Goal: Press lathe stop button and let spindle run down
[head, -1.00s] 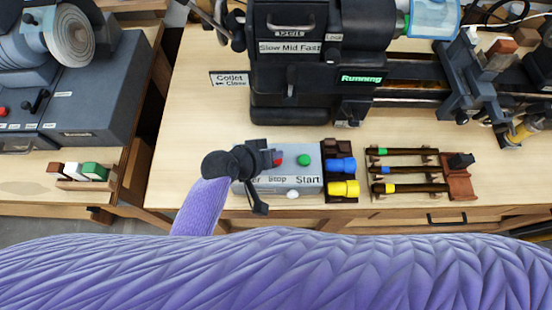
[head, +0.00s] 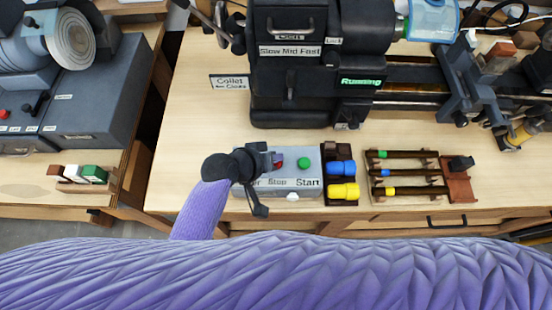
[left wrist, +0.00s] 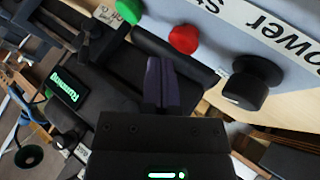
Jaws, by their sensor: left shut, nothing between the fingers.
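The grey lathe control box (head: 310,182) stands at the bench's front edge, with Stop and Start labels. Its red stop button (head: 279,163) is partly covered by my left gripper (head: 275,160) in the head view. The green start button (head: 304,160) is to its right. In the left wrist view the red stop button (left wrist: 184,39) shows just beyond the shut, empty fingertips (left wrist: 161,60); I cannot tell whether they touch. The lathe (head: 290,85) has a lit green "Running" sign (head: 361,81), also in the left wrist view (left wrist: 63,88). My right gripper is not in view.
A black power knob (left wrist: 252,81) is on the box. Blue (head: 341,167) and yellow (head: 343,190) pieces stand in a rack right of the box. A tool rack (head: 405,154) lies further right. Bare bench (head: 200,135) is left of the lathe.

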